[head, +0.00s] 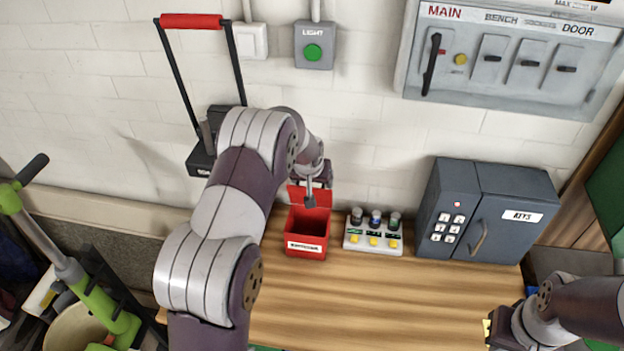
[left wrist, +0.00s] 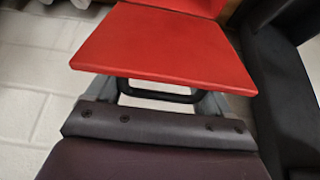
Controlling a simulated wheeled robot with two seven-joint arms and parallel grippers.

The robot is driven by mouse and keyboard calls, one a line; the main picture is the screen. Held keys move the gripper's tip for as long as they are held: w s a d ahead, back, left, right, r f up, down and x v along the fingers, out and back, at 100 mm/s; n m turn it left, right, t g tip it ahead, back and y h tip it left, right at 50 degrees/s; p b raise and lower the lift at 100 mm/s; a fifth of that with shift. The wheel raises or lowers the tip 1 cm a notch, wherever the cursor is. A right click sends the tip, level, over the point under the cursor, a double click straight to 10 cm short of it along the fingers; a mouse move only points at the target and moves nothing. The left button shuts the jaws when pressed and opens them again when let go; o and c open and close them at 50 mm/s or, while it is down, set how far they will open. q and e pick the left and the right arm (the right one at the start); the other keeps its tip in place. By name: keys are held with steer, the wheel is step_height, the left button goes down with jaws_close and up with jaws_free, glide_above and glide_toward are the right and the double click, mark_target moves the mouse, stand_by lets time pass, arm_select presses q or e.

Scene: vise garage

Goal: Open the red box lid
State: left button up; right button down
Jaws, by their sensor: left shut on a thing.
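The red box (head: 308,243) stands on the wooden bench against the wall, with a white label on its front. Its red lid (head: 317,196) is raised at the back, and the dark inside shows. My left gripper (head: 310,193) is at the raised lid. In the left wrist view the lid (left wrist: 165,45) fills the upper middle, and my left gripper (left wrist: 160,98) is shut on the dark lid handle (left wrist: 158,92). My right gripper (head: 488,330) is at the lower right, away from the box; its fingers are too unclear to judge.
A white panel with yellow buttons (head: 373,241) stands just right of the box. A grey key safe (head: 485,212) is further right. The bench front (head: 370,300) is clear.

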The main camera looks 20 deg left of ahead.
arm_select(q)
steer(key=shift+d+f, duration=0.1)
steer(key=shift+f, duration=0.05)
stand_by(0.3)
steer(key=o, duration=1.2)
steer(key=b+v, duration=0.3)
steer(key=v, duration=0.8)
steer(key=shift+d+r, duration=0.15)
steer(key=shift+r, duration=0.1)
steer(key=shift+s+r, duration=0.15)
steer(key=shift+r, duration=0.25)
arm_select(e)
steer(key=shift+w+f, duration=0.2)
steer(key=shift+f, duration=1.65)
